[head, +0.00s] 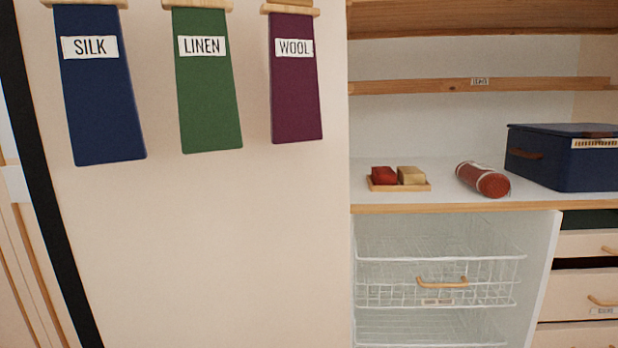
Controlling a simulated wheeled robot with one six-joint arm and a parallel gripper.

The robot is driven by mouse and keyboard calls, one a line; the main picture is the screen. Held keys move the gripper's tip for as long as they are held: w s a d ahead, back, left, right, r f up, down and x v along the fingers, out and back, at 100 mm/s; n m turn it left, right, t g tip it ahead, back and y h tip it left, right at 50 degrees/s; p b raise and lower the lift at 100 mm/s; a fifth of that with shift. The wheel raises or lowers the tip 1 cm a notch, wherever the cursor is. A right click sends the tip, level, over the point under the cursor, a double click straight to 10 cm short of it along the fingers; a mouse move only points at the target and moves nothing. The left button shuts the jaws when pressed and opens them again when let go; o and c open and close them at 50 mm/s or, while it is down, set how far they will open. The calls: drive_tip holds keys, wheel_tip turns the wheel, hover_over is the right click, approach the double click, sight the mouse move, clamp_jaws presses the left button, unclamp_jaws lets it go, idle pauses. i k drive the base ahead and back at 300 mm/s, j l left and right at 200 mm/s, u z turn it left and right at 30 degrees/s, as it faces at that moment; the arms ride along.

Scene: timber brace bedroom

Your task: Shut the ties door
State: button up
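A pale cream door panel (215,230) fills the left half of the head view. Blue, green and purple hanging strips of cloth are on its upper part: blue (100,110) labelled SILK, green (208,105) labelled LINEN and purple (296,95) labelled WOOL. The panel's right edge borders an uncovered shelf compartment. A dark vertical strip (50,210) runs along its left side. No handle shows on the visible part of the panel. The panel's top and bottom are out of view. My gripper is not in view.
Right of the panel, a shelf (410,207) holds a small tray (400,187) with two blocks, a red roll (482,180) and a blue box (570,160). Below are white wire baskets (440,290) and drawers (585,292) at the far right.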

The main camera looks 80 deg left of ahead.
sight(248, 246)
drive_tip(key=k+j, duration=0.15)
drive_tip(key=k, duration=0.35)
drive_tip(key=k+j, duration=0.1)
drive_tip(key=k, duration=0.4)
drive_tip(key=k+j, duration=0.15)
drive_tip(key=k, duration=0.35)
drive_tip(key=k+j, duration=0.1)
drive_tip(key=j, duration=0.3)
drive_tip(key=k+j, duration=0.1)
drive_tip(key=j, duration=0.25)
drive_tip(key=k+j, duration=0.1)
drive_tip(key=j, duration=0.3)
drive_tip(key=k+j, duration=0.1)
drive_tip(key=j, duration=0.3)
drive_tip(key=k+j, duration=0.1)
drive_tip(key=j, duration=0.25)
drive_tip(key=k+j, duration=0.15)
drive_tip(key=j, duration=0.25)
